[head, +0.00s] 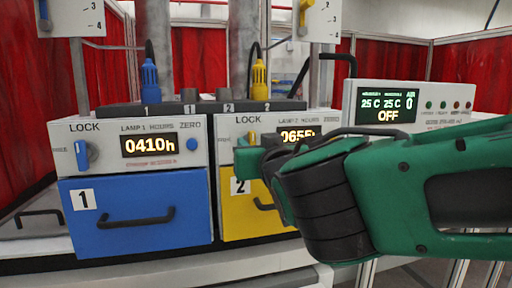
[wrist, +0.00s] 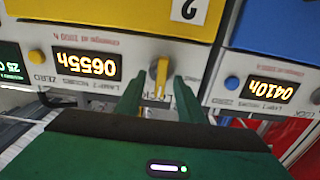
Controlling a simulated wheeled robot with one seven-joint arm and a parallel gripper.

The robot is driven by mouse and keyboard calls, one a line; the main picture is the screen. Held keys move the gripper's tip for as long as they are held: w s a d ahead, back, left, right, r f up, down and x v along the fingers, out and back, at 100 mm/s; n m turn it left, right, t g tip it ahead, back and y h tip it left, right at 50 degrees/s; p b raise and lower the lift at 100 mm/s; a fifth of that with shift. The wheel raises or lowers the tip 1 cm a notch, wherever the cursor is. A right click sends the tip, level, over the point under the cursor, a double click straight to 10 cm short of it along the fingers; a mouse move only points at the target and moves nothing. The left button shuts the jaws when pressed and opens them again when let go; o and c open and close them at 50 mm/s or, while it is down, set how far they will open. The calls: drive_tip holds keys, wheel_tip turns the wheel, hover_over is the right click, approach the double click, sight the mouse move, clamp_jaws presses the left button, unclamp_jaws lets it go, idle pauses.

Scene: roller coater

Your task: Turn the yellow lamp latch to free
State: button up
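The yellow lamp latch (wrist: 161,75) is a small yellow knob on the white panel above the yellow drawer. The wrist view is upside down and shows it just beyond and between my fingertips. In the head view the latch (head: 252,136) is mostly hidden behind my green gripper (head: 250,158). My gripper (wrist: 160,84) is open, one finger on each side of the latch, with a gap on both sides. I cannot tell how deep the fingers reach. The latch handle looks roughly upright, in line with the fingers.
The blue drawer (head: 135,218) with its blue latch (head: 84,154) is to the left. The yellow drawer (head: 238,215) is below my gripper. Lamp displays (head: 149,145) sit beside the latches. A control box (head: 412,105) reading OFF stands to the right.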

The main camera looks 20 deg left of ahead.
drive_tip(key=shift+w+a, duration=0.1)
drive_tip(key=shift+c, duration=0.7)
clamp_jaws()
drive_tip(key=shift+n, duration=0.4)
drive_tip(key=shift+a+f+n, duration=0.1)
drive_tip(key=shift+f+n, duration=0.05)
drive_tip(key=shift+n, duration=2.7)
drive_tip(key=shift+a+f+n, duration=0.1)
drive_tip(key=shift+f+n, duration=0.05)
drive_tip(key=shift+n, duration=2.75)
drive_tip(key=shift+f+n, duration=0.15)
drive_tip(key=shift+n, duration=2.7)
